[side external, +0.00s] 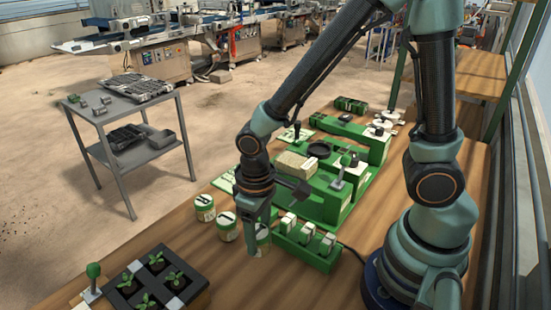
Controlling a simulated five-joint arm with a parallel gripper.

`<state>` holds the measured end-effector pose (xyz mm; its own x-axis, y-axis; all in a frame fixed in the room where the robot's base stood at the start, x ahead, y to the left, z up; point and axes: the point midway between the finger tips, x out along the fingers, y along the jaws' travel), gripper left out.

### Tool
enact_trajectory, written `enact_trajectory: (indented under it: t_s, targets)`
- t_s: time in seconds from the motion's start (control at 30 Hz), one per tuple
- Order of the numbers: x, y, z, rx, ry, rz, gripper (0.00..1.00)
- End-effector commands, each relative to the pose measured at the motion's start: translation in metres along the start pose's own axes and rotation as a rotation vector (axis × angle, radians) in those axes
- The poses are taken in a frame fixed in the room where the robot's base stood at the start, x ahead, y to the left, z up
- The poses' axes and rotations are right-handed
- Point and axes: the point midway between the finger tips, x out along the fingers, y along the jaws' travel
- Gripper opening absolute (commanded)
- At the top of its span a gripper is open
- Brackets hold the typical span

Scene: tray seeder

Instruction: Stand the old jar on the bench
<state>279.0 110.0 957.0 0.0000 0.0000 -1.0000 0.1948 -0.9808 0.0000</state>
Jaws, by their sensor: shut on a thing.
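My gripper (256,236) points down over the front part of the wooden bench (335,288) and is shut on a pale jar with a green band (265,240). A finger covers the left part of this jar. The jar looks upright, with its base at or very near the bench top; I cannot tell whether it touches. Two similar jars, one farther back (204,208) and one nearer (227,227), stand upright to its left. I cannot tell from the labels which jar is the old one.
A green rack with several white-topped items (308,240) sits close to the right of the held jar. The green seeder (322,192) is behind. A black seedling tray (195,287) and a green-knobbed lever (93,271) are at front left. Bare bench lies in front.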

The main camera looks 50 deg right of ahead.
Motion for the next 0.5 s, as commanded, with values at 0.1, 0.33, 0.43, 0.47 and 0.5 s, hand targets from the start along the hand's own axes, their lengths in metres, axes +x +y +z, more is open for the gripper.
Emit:
enact_trajectory:
  t_s: [0.1,0.33,0.43,0.47,0.5]
  targets:
    - [0.007,0.000,0.000,0.000,-0.002,0.000,0.01]
    - [0.033,0.000,0.001,0.000,-0.004,0.001,0.01]
    - [0.040,0.000,0.001,0.000,-0.002,0.000,0.01]
    - [0.041,0.000,0.001,0.000,-0.001,0.000,0.01]
    - [0.042,0.000,0.000,0.000,0.000,0.000,0.01]
